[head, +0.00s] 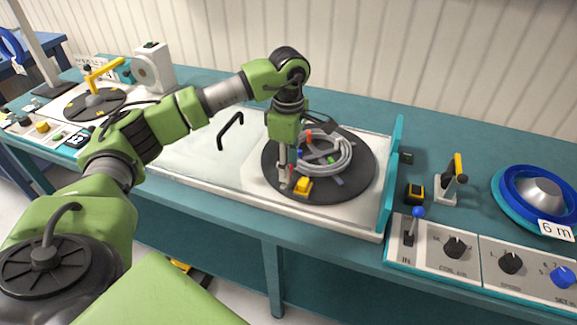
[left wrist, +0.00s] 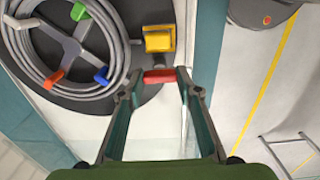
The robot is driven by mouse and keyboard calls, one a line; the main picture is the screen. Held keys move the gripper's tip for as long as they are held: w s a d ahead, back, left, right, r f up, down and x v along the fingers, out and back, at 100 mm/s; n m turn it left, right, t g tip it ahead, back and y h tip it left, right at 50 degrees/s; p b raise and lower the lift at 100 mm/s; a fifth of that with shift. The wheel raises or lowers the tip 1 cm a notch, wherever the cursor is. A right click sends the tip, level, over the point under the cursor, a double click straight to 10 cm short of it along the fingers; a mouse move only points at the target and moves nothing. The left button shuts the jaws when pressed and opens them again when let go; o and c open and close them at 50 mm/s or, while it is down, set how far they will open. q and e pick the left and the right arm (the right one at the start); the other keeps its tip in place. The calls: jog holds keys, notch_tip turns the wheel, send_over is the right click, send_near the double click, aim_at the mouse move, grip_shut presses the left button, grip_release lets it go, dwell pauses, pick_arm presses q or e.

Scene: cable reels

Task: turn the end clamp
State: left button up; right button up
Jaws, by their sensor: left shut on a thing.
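The end clamp appears to be the yellow block (head: 303,186) with a red handle (left wrist: 161,75) beside it, at the near edge of the dark round reel plate (head: 350,187). The yellow block also shows in the left wrist view (left wrist: 158,40). My left gripper (head: 285,183) points down at the plate's near left edge. In the left wrist view its fingertips (left wrist: 160,82) are shut on the red handle. In the head view the handle is mostly hidden by the fingers. A grey cable coil (head: 346,150) lies on the plate around coloured pegs. My right gripper is not in view.
A teal upright panel (head: 392,180) stands right of the plate. Control boxes with knobs (head: 455,248) and a blue-handled lever (head: 417,213) line the front right. A blue reel (head: 508,188) lies far right. A black bent handle (head: 229,128) rises from the white bed on the left.

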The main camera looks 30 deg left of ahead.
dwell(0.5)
pick_arm(q)
jog(key=o, duration=1.1)
jog(key=shift+o, duration=0.2)
jog(key=shift+r, duration=0.3)
notch_tip(320, 180, up, 12)
jog(key=shift+f, duration=0.25)
jog(key=shift+f, duration=0.1)
